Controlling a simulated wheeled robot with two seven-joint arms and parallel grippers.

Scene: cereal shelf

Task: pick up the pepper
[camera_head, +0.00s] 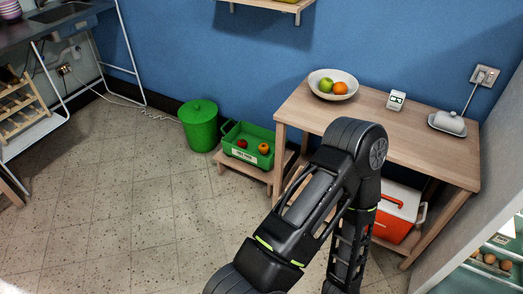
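I cannot make out a pepper for certain. A green crate (232,151) on a low wooden stand holds a small dark red item (241,143) and an orange-red item (264,148); both are too small to identify. A white bowl (316,89) on the wooden table holds a round green item (326,85) and a round orange item (340,88), which look like fruit. One of my arms rises from the bottom centre and bends back down in front of the table. Neither gripper shows.
The wooden table (420,128) stands against the blue wall, bearing a small white device (396,100) and a white covered dish (449,123). A red and white cooler (398,212) is underneath. A green bin (199,126) stands left of the crate. The floor at left is clear.

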